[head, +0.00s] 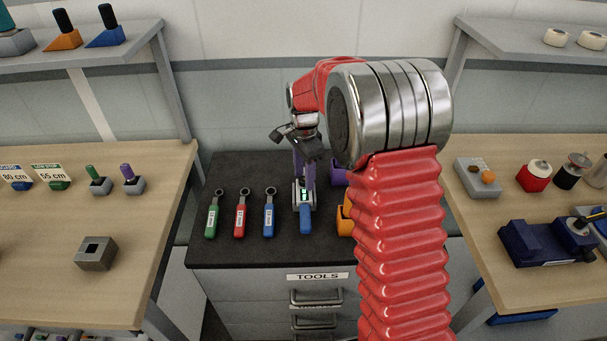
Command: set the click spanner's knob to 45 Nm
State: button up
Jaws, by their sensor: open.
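What looks like the click spanner (305,216) is at the right end of the row of tools on the dark cabinet top. It has a blue handle and a grey part with a small lit green display. Its knob is too small to make out, and so is the number on the display. My gripper (297,144) is open above and behind the display, its dark fingers apart. A narrow purple part shows below the fingers; I cannot tell whether they touch it.
Green (212,215), red (241,215) and blue (269,214) spanners lie left on the cabinet top (230,170). My red arm hides its right side, partly covering orange (345,218) and purple (338,172) items. Wooden benches (130,245) flank the cabinet, with shelves above.

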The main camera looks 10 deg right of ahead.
jog(key=shift+c, duration=0.5)
jog(key=c, duration=0.9)
jog(key=shift+a, duration=0.1)
grip_shut()
